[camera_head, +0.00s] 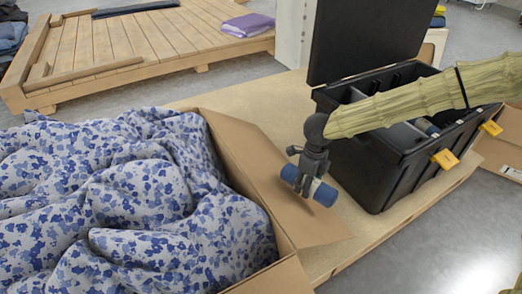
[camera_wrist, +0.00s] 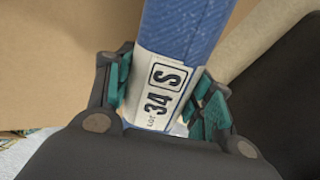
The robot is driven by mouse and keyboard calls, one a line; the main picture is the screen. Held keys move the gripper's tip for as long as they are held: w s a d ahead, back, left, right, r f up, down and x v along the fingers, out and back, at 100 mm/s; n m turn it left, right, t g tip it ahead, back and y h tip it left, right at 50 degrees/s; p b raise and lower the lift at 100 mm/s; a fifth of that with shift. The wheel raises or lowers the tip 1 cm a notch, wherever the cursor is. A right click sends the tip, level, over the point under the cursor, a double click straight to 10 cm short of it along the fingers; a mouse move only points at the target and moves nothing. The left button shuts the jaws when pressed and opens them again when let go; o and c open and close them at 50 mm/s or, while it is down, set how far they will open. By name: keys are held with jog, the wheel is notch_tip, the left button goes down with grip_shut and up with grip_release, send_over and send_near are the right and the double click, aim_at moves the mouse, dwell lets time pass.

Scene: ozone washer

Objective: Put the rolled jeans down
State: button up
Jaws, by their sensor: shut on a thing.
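The rolled jeans (camera_head: 325,193) are a small blue roll with a white label band. My gripper (camera_head: 310,178) is shut on them and holds them across the middle, above the cardboard box's open flap at its right side. In the wrist view the roll (camera_wrist: 187,35) sits between the green finger pads, with its white label reading "LOT 34 S" facing the camera. I cannot tell how far above the flap the roll is.
A cardboard box (camera_head: 235,150) full of blue floral cloth (camera_head: 120,200) fills the left. An open black toolbox (camera_head: 370,165) stands close at the right on a wooden surface (camera_head: 262,105). A wooden pallet (camera_head: 110,45) with a folded purple cloth (camera_head: 247,25) lies behind.

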jog(key=f+m, duration=0.1)
jog(key=m, duration=0.1)
jog(key=f+m, duration=0.1)
jog(key=m, duration=0.1)
jog(key=d+f+m, duration=0.1)
jog(key=m, duration=0.1)
jog(key=shift+w+b, duration=0.3)
jog(key=shift+w, duration=0.05)
notch_tip(320, 180, down, 2)
jog(key=m, duration=0.5)
jog(key=m+b, duration=0.1)
jog(key=m, duration=1)
send_over(310, 219)
notch_tip(310, 219, down, 6)
jog(key=r, duration=0.1)
jog(key=shift+f+b, duration=3.05)
jog(key=shift+f, duration=2.2)
jog(key=o, duration=1.3)
jog(key=shift+f, duration=0.1)
notch_tip(310, 219, up, 12)
jog(key=p, duration=0.6)
jog(key=shift+d, duration=0.1)
